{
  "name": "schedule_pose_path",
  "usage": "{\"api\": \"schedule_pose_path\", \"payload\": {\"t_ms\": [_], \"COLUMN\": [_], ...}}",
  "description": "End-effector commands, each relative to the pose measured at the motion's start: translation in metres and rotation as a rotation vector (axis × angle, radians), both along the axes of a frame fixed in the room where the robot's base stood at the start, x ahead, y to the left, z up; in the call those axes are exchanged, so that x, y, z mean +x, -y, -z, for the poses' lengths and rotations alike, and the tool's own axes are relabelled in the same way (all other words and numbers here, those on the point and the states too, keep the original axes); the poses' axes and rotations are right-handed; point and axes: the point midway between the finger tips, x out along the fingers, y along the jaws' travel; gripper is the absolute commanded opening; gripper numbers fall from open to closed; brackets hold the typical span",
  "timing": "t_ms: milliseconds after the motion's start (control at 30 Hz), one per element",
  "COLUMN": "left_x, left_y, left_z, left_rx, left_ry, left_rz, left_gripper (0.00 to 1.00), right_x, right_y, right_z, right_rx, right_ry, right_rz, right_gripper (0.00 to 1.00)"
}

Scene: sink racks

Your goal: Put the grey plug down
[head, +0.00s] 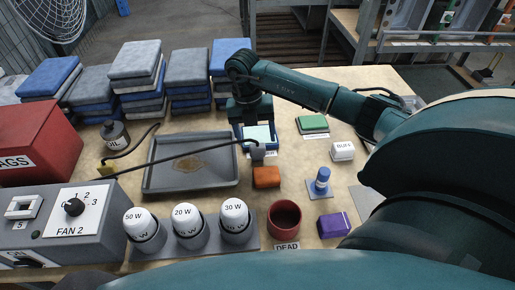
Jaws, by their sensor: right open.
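The grey plug (258,152) is near the middle of the head view, at the end of a black cable that comes in from the left. It is just behind the orange block and in front of a pale blue block in a dark blue holder. My right gripper (253,124) reaches down from above, over the pale blue block, just behind the plug. It is open, and the plug is not between its fingers as far as I can see. Its fingertips are partly hard to make out. My left gripper is not in view.
An orange block (267,177) is directly in front of the plug. A grey tray (160,185) lies to the left, a red cup (284,218) in front. A yellow plug (107,166), green block (313,122) and white block (343,150) lie around. Folded cloths (190,68) are stacked behind.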

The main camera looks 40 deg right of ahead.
Motion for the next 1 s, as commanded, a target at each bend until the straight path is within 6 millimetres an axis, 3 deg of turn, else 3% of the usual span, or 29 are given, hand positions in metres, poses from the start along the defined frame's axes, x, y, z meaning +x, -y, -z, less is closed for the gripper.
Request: {"api": "schedule_pose_path", "payload": {"t_ms": [200, 500, 1000], "left_x": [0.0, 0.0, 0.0], "left_y": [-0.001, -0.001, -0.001], "left_z": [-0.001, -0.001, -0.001], "left_rx": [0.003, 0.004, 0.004], "left_ry": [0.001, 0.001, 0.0], "left_rz": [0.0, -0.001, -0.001], "left_gripper": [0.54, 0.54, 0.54], "right_x": [-0.003, -0.004, -0.004], "right_y": [0.0, 0.001, 0.001], "right_z": [0.03, 0.035, 0.035], "right_rx": [0.001, 0.0, 0.0], "right_ry": [-0.003, -0.001, -0.001], "right_rz": [0.0, -0.001, -0.001], "right_gripper": [0.69, 0.69, 0.29]}}
